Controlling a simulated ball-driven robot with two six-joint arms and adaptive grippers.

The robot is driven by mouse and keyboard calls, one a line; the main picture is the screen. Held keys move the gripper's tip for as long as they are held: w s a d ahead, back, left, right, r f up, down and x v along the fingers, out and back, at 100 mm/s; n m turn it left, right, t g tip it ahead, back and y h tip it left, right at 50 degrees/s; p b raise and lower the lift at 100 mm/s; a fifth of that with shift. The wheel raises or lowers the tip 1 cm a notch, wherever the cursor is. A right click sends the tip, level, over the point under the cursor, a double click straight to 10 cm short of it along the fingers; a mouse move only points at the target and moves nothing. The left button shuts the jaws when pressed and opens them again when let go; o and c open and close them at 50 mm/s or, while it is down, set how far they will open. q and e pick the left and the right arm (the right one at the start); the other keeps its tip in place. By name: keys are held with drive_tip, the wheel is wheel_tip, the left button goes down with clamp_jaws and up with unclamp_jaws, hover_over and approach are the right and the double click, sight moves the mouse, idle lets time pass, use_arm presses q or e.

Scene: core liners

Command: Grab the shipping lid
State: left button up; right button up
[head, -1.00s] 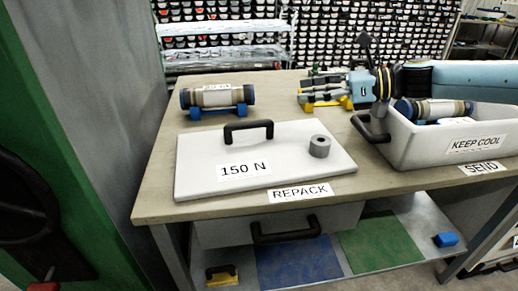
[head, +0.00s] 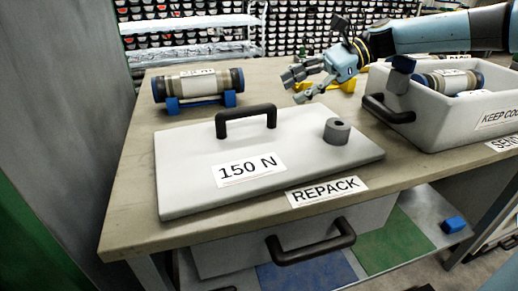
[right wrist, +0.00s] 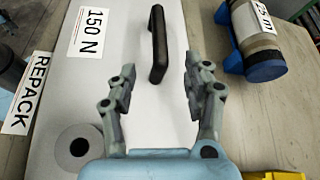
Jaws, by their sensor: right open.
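The shipping lid (head: 290,165) is a flat white slab lying on the table, with a "150 N" label and a black bar handle (head: 246,118). A grey ring-shaped piece (head: 337,131) sits on its right part. My right gripper (head: 290,86) is open and empty, above the table behind the lid's far right edge. In the right wrist view, the handle (right wrist: 157,45) lies ahead of and between the open fingers (right wrist: 158,78), apart from them; the lid (right wrist: 130,110) spreads beneath. My left gripper is not in view.
A core liner (head: 198,85) rests on blue supports at the back left. A white "KEEP COOL" box (head: 445,125) with another liner (head: 447,82) inside stands at the right. A yellow piece (head: 347,86) lies behind the gripper. A "REPACK" label (head: 326,190) marks the front edge.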

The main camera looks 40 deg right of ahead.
sight(262, 105)
drive_tip(key=b+x, duration=0.1)
drive_tip(key=x, duration=0.3)
drive_tip(key=shift+a+f+b, duration=0.15)
drive_tip(key=shift+b, duration=0.25)
drive_tip(key=b+x, duration=0.1)
drive_tip(key=x, duration=0.5)
drive_tip(key=shift+w, duration=0.1)
clamp_jaws()
